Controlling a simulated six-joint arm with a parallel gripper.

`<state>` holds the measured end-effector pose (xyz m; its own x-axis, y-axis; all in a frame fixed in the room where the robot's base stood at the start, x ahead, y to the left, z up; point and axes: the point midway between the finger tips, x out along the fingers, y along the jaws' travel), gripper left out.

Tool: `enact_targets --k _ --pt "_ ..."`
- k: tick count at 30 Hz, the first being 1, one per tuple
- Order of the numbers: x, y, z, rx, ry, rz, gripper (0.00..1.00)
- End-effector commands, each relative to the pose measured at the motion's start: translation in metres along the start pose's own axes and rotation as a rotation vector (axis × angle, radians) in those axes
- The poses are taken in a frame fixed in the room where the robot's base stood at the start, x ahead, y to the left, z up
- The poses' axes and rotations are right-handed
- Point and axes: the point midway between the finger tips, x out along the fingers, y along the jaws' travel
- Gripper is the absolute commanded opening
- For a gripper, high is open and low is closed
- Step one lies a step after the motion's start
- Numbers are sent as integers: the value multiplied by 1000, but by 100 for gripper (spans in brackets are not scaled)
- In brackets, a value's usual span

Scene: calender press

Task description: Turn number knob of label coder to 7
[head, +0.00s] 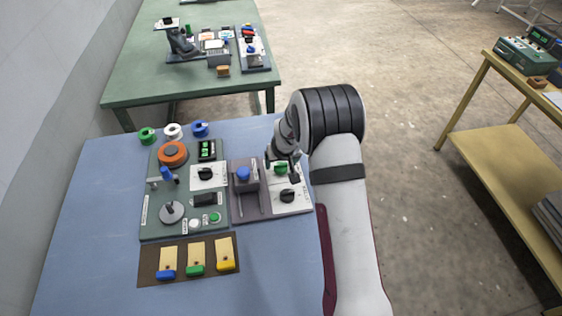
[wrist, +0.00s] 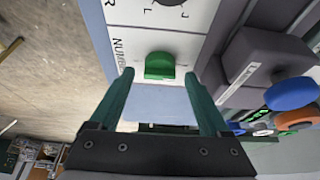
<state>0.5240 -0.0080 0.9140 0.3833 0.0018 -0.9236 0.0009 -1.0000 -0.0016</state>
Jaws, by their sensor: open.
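The green number knob (wrist: 160,66) sits on a white panel of the label coder (head: 300,206); the lettering beside it starts "NUMB". It also shows, partly hidden, in the head view (head: 280,168). My gripper (wrist: 158,74) is open, with one fingertip on each side of the green knob in the picture and a visible gap on both sides. In the head view, my gripper (head: 282,169) is over the far end of the panel. The knob's number marks are not readable, so its setting cannot be told.
A black knob (head: 287,195) is nearer on the same panel. A grey block with a blue knob (head: 243,173) stands just left. A green control board (head: 155,213) with several controls and a brown tray (head: 149,256) with tagged pieces lie further left. Bare blue table (head: 270,270) is in front.

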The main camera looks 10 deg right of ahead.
Motion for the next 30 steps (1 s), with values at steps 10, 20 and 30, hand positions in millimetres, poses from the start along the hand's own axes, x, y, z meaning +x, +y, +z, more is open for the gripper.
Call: enact_targets --k 10,20,30 --pt "5 0 0 0 0 0 79" --pt "5 0 0 0 0 0 19" --pt "5 -1 0 13 0 6 0"
